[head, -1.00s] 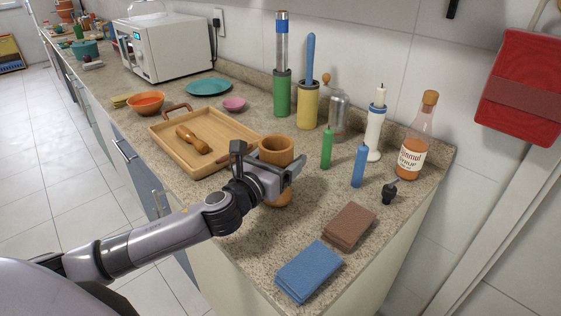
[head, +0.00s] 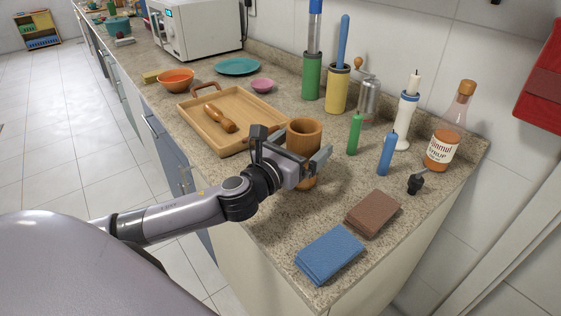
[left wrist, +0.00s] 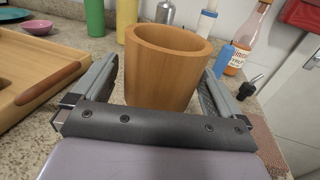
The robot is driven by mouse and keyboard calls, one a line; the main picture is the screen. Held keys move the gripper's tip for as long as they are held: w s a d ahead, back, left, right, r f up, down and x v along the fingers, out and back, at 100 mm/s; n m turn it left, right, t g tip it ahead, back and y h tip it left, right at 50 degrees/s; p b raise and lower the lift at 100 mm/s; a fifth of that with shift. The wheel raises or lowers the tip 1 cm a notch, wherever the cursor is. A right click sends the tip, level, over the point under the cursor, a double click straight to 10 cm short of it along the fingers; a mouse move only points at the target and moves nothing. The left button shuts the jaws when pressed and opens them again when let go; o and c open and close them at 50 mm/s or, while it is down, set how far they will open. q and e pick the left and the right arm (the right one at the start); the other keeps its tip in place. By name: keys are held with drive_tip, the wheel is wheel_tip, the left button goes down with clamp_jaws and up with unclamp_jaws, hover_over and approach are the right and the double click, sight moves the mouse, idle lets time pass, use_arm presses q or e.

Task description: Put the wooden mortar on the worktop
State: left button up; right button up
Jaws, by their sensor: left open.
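The wooden mortar (head: 304,134) is an upright brown cup standing on the speckled worktop (head: 280,220), right of the wooden tray. My left gripper (head: 297,160) is open at the mortar, partly hiding its lower part in the head view. In the left wrist view the mortar (left wrist: 166,70) sits between the two spread fingers (left wrist: 160,88), with a visible gap near the finger on the right. Whether the finger on the left touches it I cannot tell. My right gripper is not in view.
The wooden tray (head: 216,132) with a wooden pestle (head: 219,118) lies to the left. A green candle (head: 354,133), a blue candle (head: 387,154) and a syrup bottle (head: 443,145) stand to the right. Brown (head: 373,213) and blue (head: 329,254) cloths lie near the front edge.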

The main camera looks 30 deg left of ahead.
use_arm(q)
drive_tip(key=s+b, duration=0.1)
drive_tip(key=s, duration=0.9)
drive_tip(key=shift+a, duration=0.35)
drive_tip(key=shift+r, duration=0.1)
